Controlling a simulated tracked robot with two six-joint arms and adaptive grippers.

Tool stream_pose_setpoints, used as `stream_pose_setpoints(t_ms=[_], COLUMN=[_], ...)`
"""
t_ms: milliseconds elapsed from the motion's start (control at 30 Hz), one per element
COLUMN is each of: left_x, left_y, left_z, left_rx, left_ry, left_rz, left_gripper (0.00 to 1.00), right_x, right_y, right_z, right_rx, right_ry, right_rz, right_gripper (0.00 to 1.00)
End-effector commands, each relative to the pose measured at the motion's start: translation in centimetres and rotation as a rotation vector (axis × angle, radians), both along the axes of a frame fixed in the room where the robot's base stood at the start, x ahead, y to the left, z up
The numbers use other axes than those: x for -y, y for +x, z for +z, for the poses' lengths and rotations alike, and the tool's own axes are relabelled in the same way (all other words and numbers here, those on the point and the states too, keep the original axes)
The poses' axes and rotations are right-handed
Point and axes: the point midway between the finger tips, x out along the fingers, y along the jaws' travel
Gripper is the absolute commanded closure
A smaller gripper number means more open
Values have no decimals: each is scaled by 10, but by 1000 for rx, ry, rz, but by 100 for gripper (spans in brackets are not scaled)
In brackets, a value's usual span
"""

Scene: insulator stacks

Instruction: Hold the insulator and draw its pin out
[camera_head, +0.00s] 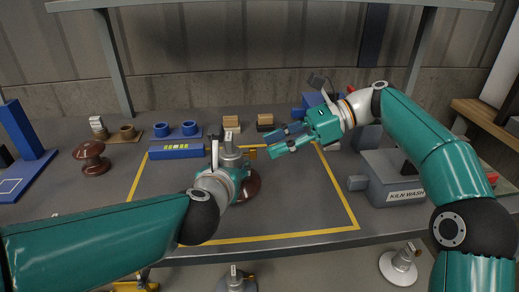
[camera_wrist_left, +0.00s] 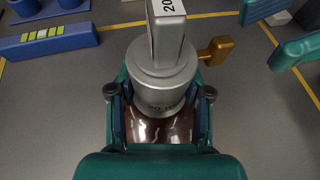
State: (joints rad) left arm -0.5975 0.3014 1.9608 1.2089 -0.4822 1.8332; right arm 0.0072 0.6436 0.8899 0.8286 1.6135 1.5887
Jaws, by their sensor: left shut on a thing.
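The insulator (camera_head: 229,158) stands in the taped area, with a grey metal cap on a brown glazed disc. In the left wrist view its cap (camera_wrist_left: 162,88) is upright between the fingers of my left gripper (camera_wrist_left: 160,104), which is shut on it. My left gripper (camera_head: 230,172) hides part of the insulator in the head view. The brass pin (camera_head: 250,152) sticks out of the cap's right side; its flat head (camera_wrist_left: 217,50) shows in the left wrist view. My right gripper (camera_head: 273,143) is open and empty, just right of the pin and apart from it.
A blue block with a yellow-green strip (camera_head: 176,151) and a brown insulator (camera_head: 92,158) lie to the left. A grey box marked KILN WASH (camera_head: 395,178) stands to the right. The front of the yellow-taped area (camera_head: 290,236) is clear.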

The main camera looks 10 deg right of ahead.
Motion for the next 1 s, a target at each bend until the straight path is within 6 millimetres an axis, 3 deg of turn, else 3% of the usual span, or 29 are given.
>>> stream_pose_setpoints(t_ms=[100, 267, 633, 667, 867, 1000], left_x=[0, 0, 0, 0, 0, 0], left_y=[0, 0, 1, 1, 1, 0], left_z=[2, 2, 2, 2, 2, 2], left_rx=[5, 5, 5, 5, 5, 5], left_ry=[-2, -2, -2, -2, -1, -1], left_rz=[1, 1, 1, 1, 1, 0], left_gripper=[93, 93, 93, 93, 93, 93], right_x=[-19, -34, -39, -39, -39, -39], right_y=[-1, -1, 0, 0, 0, 0], right_z=[-7, -14, -16, -16, -16, -16], right_rx=[-1, 0, 0, 0, 1, 1], right_ry=[0, 0, 0, 0, 0, 0], right_rz=[2, 1, -1, -1, -2, -2], right_gripper=[62, 62, 62, 64, 98, 100])
